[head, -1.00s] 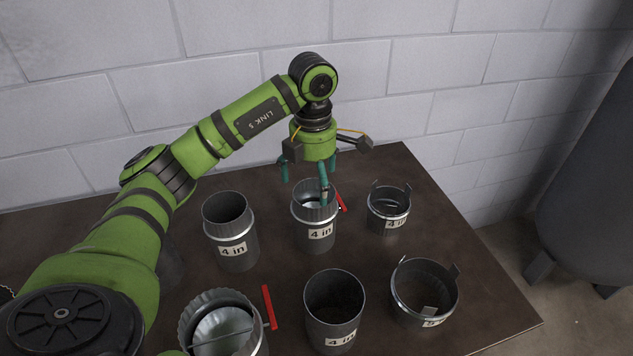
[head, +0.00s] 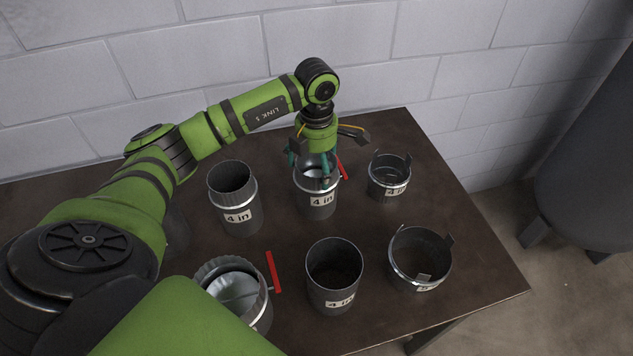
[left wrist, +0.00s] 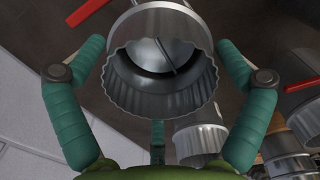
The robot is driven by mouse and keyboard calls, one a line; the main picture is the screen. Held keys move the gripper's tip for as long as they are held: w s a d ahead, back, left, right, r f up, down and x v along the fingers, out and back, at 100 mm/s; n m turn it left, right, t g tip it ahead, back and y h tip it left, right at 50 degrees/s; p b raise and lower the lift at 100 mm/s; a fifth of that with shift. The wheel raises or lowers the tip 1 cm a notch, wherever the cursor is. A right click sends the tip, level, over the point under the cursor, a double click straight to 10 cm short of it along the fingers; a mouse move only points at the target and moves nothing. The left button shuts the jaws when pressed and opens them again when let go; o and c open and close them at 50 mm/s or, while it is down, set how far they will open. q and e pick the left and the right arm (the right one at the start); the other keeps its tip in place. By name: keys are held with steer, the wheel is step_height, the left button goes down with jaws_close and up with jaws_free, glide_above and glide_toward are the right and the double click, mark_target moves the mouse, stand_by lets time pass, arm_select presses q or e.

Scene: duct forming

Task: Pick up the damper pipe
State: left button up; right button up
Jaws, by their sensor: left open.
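A grey damper pipe (head: 316,200) labelled "4 in" stands upright at the back middle of the table, with a red handle (head: 343,168) at its right side. In the left wrist view, this damper pipe (left wrist: 120,85) shows a crimped rim and a round damper plate inside. My left gripper (head: 313,168) is over its top, pointing down. Its teal fingers are open and spread around the rim; I cannot tell whether they touch it. A larger damper pipe (head: 262,318) with a red handle (head: 273,272) stands at the front left. My right gripper is not in view.
A "4 in" pipe (head: 236,205) stands just left, and a tabbed collar (head: 388,188) just right. A plain pipe (head: 335,290) and a wider tabbed collar (head: 419,270) stand in front. The dark table (head: 465,255) borders a block wall (head: 400,65).

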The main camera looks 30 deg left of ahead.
arm_select(q)
steer(key=c, duration=1.6)
steer(key=o, duration=1.6)
steer(key=shift+r, duration=0.1)
